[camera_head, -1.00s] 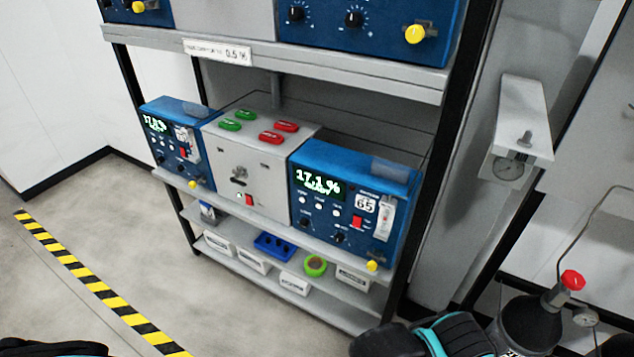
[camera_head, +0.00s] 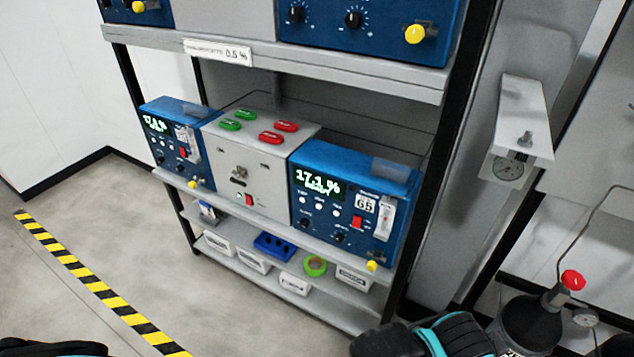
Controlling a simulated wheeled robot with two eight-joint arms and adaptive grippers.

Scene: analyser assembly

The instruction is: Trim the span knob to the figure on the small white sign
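The small white sign (camera_head: 218,52) is on the upper shelf's front edge; its figure looks like 0.5 %, the smaller words unreadable. The right blue analyser (camera_head: 345,205) shows 17.1 % in green on its display (camera_head: 318,185). It has small dark knobs (camera_head: 339,238) low on its front, whose labels are too small to read. A similar left blue analyser (camera_head: 172,150) has a display too blurred to read surely. More dark knobs (camera_head: 354,19) are on the upper blue unit. Parts of my arms show at the bottom edge; neither gripper's fingers are in view.
A grey box with green and red buttons (camera_head: 238,172) stands between the analysers. Small bins and a green tape roll (camera_head: 315,266) lie on the lowest shelf. A black rack post (camera_head: 443,150) and a red-valved cylinder (camera_head: 530,322) are at right. Open floor lies left.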

